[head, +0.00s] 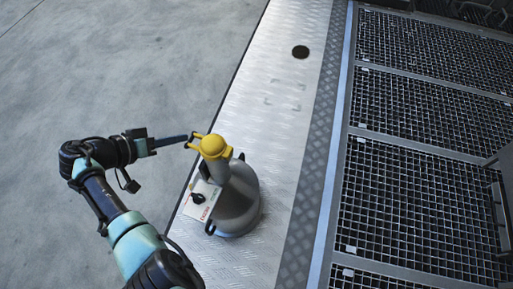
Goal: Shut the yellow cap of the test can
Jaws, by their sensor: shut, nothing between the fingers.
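The test can (236,205) is a grey metal can with a tapered neck. It stands upright on the silver tread-plate strip. Its yellow cap (213,147) sits at the top of the neck, with a yellow lever or loop sticking out to the left. I cannot tell from this view whether the cap is fully closed. My gripper (188,137) is shut and empty. It reaches in from the left, with its fingertips right beside the yellow lever. I cannot tell whether they touch it.
A white label (203,201) with a black part hangs at the can's front left. The tread plate (285,130) has a dark round hole (300,52) farther back. Dark metal grating (420,130) lies to the right. Bare grey concrete (120,60) is open to the left.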

